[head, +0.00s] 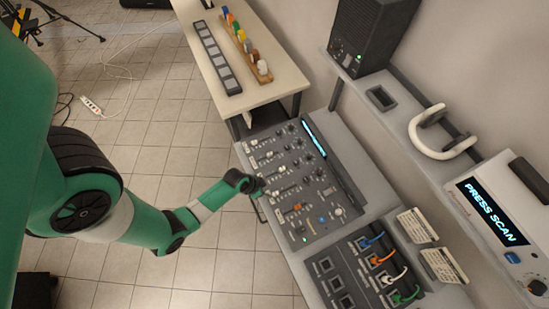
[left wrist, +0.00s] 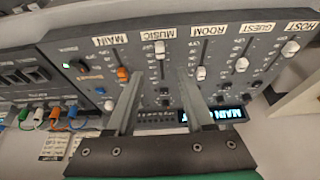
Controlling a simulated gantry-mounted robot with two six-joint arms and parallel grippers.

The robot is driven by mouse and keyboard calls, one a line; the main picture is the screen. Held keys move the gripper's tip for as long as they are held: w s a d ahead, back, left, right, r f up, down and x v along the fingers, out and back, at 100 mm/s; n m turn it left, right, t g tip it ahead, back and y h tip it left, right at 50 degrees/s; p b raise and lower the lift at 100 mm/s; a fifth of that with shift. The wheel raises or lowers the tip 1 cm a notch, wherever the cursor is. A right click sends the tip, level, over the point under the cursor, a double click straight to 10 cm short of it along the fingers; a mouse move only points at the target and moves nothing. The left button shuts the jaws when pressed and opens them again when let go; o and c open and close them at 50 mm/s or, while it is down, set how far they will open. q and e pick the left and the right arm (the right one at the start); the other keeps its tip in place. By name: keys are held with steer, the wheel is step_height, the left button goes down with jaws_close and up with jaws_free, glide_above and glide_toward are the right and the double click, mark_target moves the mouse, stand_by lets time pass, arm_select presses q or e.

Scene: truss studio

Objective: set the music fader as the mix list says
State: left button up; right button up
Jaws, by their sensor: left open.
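The mixer (head: 325,190) lies on the desk below my left arm in the head view. In the left wrist view its fader labels read MAIN, MUSIC, ROOM, GUEST and HOST. The music fader's white cap (left wrist: 160,48) sits close to its MUSIC label (left wrist: 155,34), near that end of its slot. My left gripper (left wrist: 159,75) is open, its two fingers spread on either side of the music slot, with the cap beyond the tips. They do not hold it. In the head view the left gripper (head: 256,186) is over the mixer's left edge. My right gripper is not in view.
The orange main cap (left wrist: 122,75) and white room cap (left wrist: 201,73) lie beside the fingers. A patch panel (head: 345,255) with coloured cables adjoins the mixer. Two printed cards (head: 418,225) (head: 443,266) stand behind it, too small to read. A speaker (head: 370,35) stands at the back.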

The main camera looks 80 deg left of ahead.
mark_target(275, 193)
arm_select(q)
steer(key=b+x, duration=0.7)
steer(key=x, duration=0.3)
steer(key=shift+w+f+b, duration=0.2)
steer(key=shift+f+b, duration=0.1)
steer(key=shift+f, duration=0.05)
steer(key=shift+c, duration=0.3)
jaws_close()
stand_by(0.4)
